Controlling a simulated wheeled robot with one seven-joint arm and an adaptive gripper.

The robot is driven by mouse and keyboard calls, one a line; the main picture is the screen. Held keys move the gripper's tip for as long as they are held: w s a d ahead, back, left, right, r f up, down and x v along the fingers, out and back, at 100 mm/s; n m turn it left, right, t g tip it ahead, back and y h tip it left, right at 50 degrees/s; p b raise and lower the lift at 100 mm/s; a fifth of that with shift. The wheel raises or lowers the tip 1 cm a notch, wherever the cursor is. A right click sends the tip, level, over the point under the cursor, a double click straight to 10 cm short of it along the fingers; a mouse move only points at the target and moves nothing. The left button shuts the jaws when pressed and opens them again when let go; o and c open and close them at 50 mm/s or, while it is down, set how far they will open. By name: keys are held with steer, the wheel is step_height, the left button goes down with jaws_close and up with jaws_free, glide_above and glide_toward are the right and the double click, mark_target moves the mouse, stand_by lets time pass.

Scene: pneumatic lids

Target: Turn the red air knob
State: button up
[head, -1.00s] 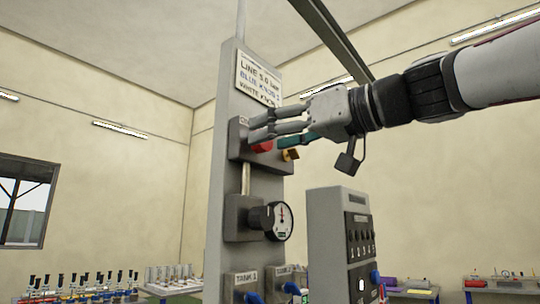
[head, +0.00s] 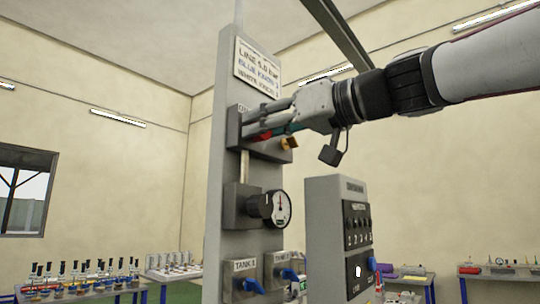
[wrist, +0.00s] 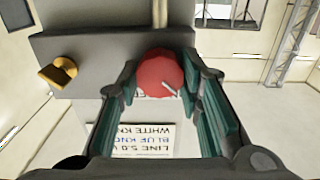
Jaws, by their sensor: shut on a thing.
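The red air knob (wrist: 160,72) is round with a pale mark on its face. It sits on a dark grey box (wrist: 90,55) on the tall grey column. In the wrist view my gripper (wrist: 160,82) has one teal-padded finger on each side of the knob and is shut on it. In the head view my gripper (head: 258,132) reaches in from the right to the upper box. There the red knob (head: 265,137) is mostly hidden behind the fingers.
A brass fitting (wrist: 58,73) sticks out beside the knob. A grey control cabinet (head: 325,240) stands to the right. A lettered sign (head: 257,67) is above.

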steer(key=shift+m, duration=0.3)
steer(key=shift+w+d+f+m+p, duration=0.1)
steer(key=shift+m+p, duration=0.9)
steer(key=shift+m, duration=7.6)
steer(key=o, duration=1.2)
steer(key=shift+c, duration=0.2)
